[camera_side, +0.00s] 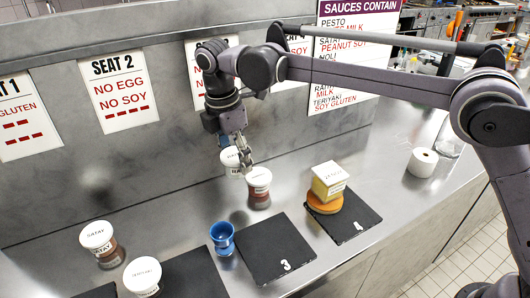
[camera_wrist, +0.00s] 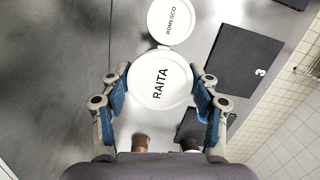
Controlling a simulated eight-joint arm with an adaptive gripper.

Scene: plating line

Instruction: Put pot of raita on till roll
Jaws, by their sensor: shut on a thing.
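The pot of raita (camera_wrist: 160,88) has a round white lid marked RAITA and sits between both fingers in the wrist view. My gripper (camera_wrist: 160,100) is shut on it, one blue-padded finger on each side. In the side view the raita pot (camera_side: 229,158) is partly hidden by my gripper (camera_side: 234,152). I cannot tell whether its base touches the counter. The till roll (camera_side: 422,162), a white upright roll with a small hole in its top, stands on the counter at the right, well away from my gripper. Its top is bare.
The romesco pot (camera_side: 259,186) stands close beside the raita. Board 4 (camera_side: 362,224) bears a yellow box (camera_side: 329,182) on an orange round piece, between my gripper and the roll. Board 3 (camera_side: 277,252) is empty. A blue cup (camera_side: 222,238) and a clear jar (camera_side: 448,136) also stand here.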

